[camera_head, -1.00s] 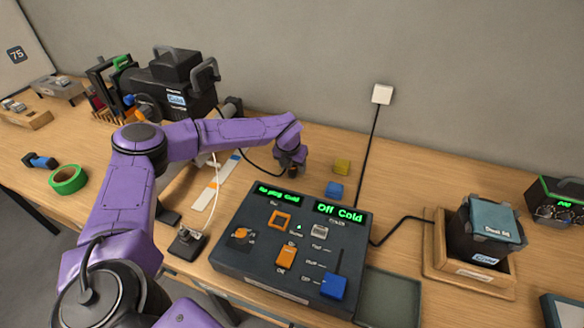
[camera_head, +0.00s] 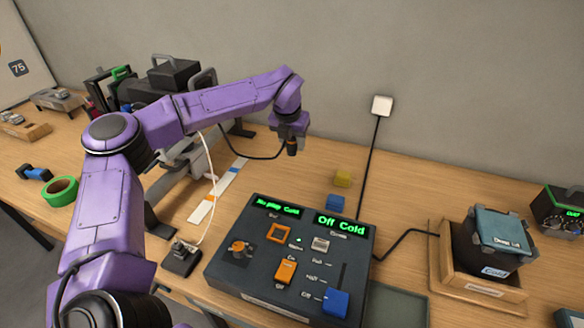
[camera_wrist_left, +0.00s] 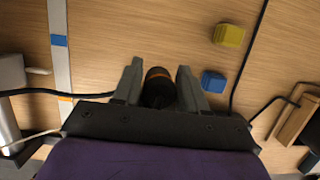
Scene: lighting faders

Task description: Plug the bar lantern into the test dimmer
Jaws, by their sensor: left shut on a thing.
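My left gripper (camera_head: 291,148) is shut on a dark plug with an orange-brown ring. The plug (camera_wrist_left: 158,88) sits between the fingers in the wrist view. A black cable (camera_wrist_left: 60,92) runs left from it toward the black lantern (camera_head: 160,92), which my arm partly hides at the back left. The test dimmer (camera_head: 238,283) is a dark console in front of and below the gripper. Its displays read "No plug Cold" and "Off Cold". An orange-framed square inset (camera_head: 280,233) lies on its top, apart from the plug. My right gripper is not in view.
A yellow block (camera_head: 342,178) and a blue block (camera_head: 335,202) lie behind the dimmer. A black cord climbs to a white wall box (camera_head: 382,105). A lidded box in a wooden tray (camera_head: 436,280) stands right. Green tape (camera_head: 61,191) lies left.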

